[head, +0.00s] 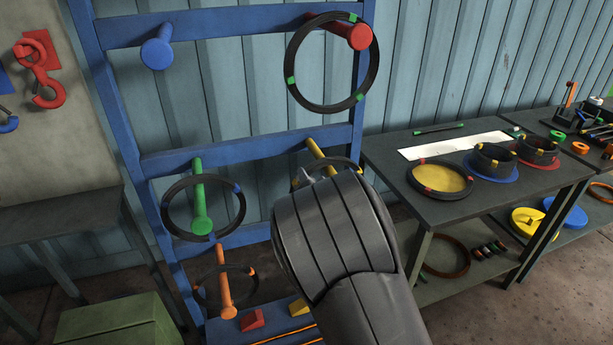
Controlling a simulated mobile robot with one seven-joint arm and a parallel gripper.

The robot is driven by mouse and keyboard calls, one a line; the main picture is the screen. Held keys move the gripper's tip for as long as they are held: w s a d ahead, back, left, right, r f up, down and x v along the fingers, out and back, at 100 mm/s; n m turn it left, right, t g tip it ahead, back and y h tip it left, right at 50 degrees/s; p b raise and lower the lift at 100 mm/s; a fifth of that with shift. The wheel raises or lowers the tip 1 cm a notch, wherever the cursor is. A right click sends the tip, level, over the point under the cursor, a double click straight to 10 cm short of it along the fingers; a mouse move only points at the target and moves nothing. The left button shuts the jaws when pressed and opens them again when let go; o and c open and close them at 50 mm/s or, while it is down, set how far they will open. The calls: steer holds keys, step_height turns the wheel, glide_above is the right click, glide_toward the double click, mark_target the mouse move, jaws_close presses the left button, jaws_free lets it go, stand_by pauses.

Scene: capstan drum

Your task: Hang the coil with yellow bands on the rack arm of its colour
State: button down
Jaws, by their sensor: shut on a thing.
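The dark coil with yellow bands (347,161) is at the yellow rack arm (318,152), mostly hidden behind my own arm. Its upper rim shows across the yellow arm, with a small yellowish mark at its left edge. I cannot tell whether the coil rests on the arm. My gripper (306,178) is almost wholly hidden by my wrist; a small grey part shows at the coil's left side. It is shut on this coil.
On the blue rack, a green-banded coil (290,92) hangs on the red arm (349,33), a blue-banded coil (166,207) on the green arm (199,190), an orange-banded coil (256,286) on the orange arm (223,275). The blue arm (157,52) is empty. A workbench (386,153) stands right.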

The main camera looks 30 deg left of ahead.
steer(key=shift+f, duration=0.1)
stand_by(0.5)
steer(key=c, duration=1.3)
jaws_free()
steer(key=v, duration=1)
steer(key=shift+s+d, duration=0.2)
steer(key=shift+s, duration=0.15)
steer(key=v, duration=0.7)
steer(key=shift+s+d, duration=0.2)
